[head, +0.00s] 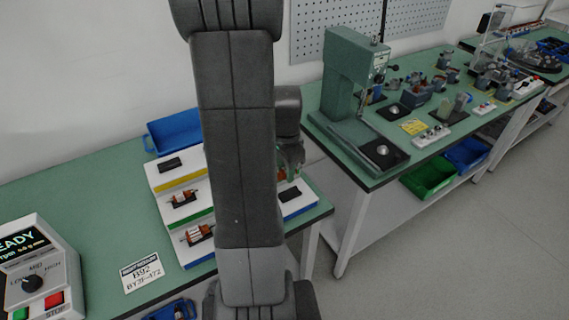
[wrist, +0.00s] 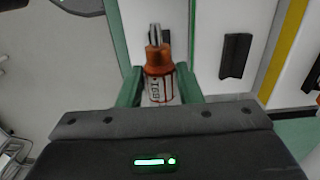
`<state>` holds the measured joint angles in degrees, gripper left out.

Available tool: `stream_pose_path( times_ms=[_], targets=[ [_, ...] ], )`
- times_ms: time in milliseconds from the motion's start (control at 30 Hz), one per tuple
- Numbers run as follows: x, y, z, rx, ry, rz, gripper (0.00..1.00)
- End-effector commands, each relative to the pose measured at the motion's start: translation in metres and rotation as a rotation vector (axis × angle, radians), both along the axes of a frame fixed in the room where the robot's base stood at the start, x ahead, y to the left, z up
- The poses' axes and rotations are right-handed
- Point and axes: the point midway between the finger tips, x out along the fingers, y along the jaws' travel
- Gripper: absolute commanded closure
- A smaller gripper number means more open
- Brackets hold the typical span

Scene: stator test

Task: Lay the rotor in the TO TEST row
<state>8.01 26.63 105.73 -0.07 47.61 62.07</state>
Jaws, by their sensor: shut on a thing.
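My gripper (wrist: 158,84) has its two green fingers shut on a rotor (wrist: 157,62). The rotor has a metal shaft, copper-orange parts and a white band with red lettering. In the head view my arm hides most of my gripper (head: 291,165), and a bit of orange shows beside it. Below the rotor is the white stepped rack (head: 163,181), with yellow, green and blue edge stripes. A black rest (wrist: 236,56) on it shows empty, right of the rotor in the wrist view. I cannot read a TO TEST label.
Two other rotors (head: 183,198) (head: 198,233) lie on the rack's left side. A blue bin (head: 174,132) stands behind it. A control box (head: 40,268) reading READY and a card (head: 141,272) are on the green bench. A green press (head: 352,75) stands on the neighbouring bench.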

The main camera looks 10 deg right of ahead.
Motion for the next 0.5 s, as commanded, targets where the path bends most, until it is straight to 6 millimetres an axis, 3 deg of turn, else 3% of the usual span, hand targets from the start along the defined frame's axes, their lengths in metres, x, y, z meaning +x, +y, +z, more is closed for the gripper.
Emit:
stream_pose_path(
  times_ms=[500],
  targets=[
    [0.000,0.000,-0.035,-0.001,-0.001,0.000,0.98]
  ],
)
